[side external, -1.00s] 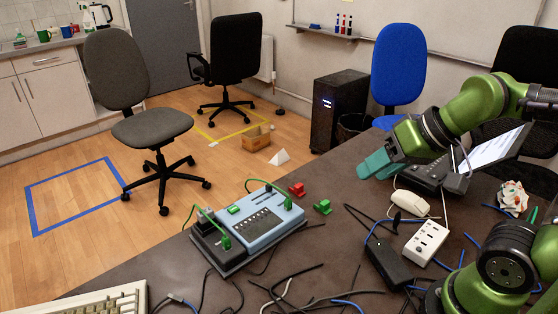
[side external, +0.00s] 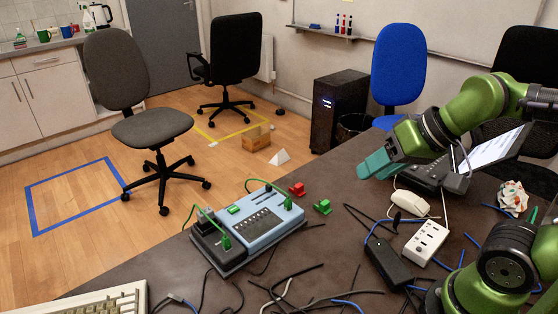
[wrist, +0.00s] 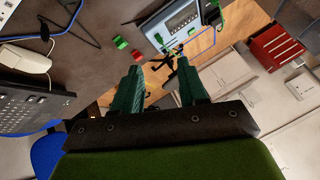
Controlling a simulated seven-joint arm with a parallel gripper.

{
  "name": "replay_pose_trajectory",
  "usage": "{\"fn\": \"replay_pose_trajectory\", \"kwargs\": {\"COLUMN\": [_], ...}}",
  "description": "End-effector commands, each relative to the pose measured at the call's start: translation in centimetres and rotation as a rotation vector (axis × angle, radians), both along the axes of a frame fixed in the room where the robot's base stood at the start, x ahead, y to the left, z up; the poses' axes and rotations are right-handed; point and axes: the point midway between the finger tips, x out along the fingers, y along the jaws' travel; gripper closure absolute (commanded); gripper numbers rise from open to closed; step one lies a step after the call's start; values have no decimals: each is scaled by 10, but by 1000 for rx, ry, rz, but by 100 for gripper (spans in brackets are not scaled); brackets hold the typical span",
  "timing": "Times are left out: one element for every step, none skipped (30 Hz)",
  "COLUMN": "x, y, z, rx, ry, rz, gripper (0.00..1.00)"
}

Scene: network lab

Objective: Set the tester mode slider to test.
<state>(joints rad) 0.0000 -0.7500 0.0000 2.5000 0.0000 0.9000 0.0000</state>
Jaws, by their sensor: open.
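The tester (side external: 257,222) is a light-blue and dark box on the desk in the side view, with a slotted panel, a green block on top and green cables plugged into it. I cannot tell the mode slider's position at this size. The tester also shows at the top of the wrist view (wrist: 180,22), partly cut off by the frame edge. My gripper (side external: 372,165) has teal fingers and is raised at the right of the tester, well apart from it. In the wrist view the fingers (wrist: 156,82) are spread with nothing between them.
Red (side external: 297,189) and green (side external: 322,206) connectors lie right of the tester. A white mouse (side external: 411,204), a power strip (side external: 426,241), a black adapter (side external: 388,264) and loose cables cover the desk's right and front. A keyboard (side external: 100,299) lies front left.

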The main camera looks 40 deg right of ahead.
Motion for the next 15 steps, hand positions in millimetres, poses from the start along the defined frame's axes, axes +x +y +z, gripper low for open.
{"fn": "replay_pose_trajectory", "kwargs": {"x": [0, 0, 0, 0, 0, 1, 2, 4, 10, 16, 24, 35, 45, 55, 70], "y": [0, 0, 0, 0, 1, 1, 1, 2, 2, 3, 3, 3, 3, 3, 3], "z": [0, 0, 0, 0, -2, -5, -9, -12, -14, -14, -14, -12, -11, -9, -8], "rx": [0, 0, 0, 0, 0, 0, 0, 0, 1, -2, -6, -11, -18, -25, -34], "ry": [0, 0, 0, 2, 8, 21, 39, 56, 76, 91, 106, 131, 151, 170, 196], "rz": [0, 0, 0, 2, 3, 5, 6, 8, 11, 13, 17, 22, 28, 37, 48], "gripper": [57, 57, 58, 58, 58, 58, 58, 58, 58, 58, 58, 58, 58, 58, 58]}}
